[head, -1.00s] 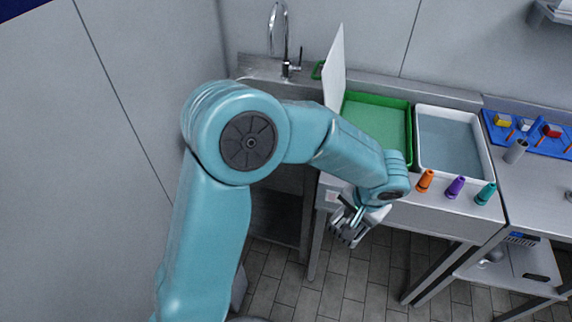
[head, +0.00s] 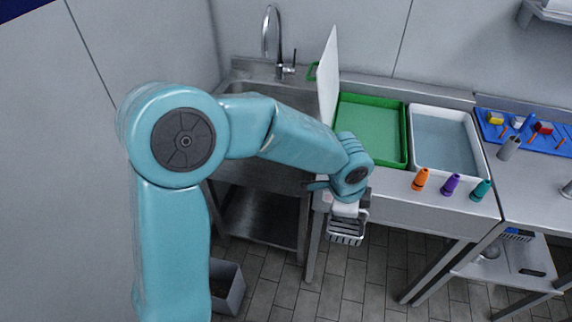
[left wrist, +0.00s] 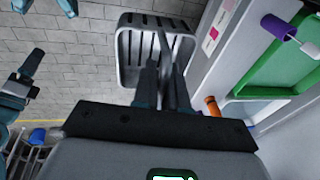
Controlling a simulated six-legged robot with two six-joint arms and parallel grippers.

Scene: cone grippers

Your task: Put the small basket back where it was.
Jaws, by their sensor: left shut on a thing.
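The small grey slotted basket (head: 346,238) hangs in the air in front of the counter's front edge in the head view. My left gripper (head: 345,211) is above it, shut on it. In the left wrist view the basket (left wrist: 130,50) is beyond the fingers, its slotted inside facing the camera. The left fingers (left wrist: 162,72) are close together at its near side; the exact grip point is partly hidden.
Orange (head: 420,179), purple (head: 450,185) and teal (head: 481,190) cones stand along the counter's front edge. Behind them are a green tray (head: 405,150) and a white tray (head: 478,150). A white board (head: 328,75) stands beside the sink. A grey bin (head: 228,287) is on the floor.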

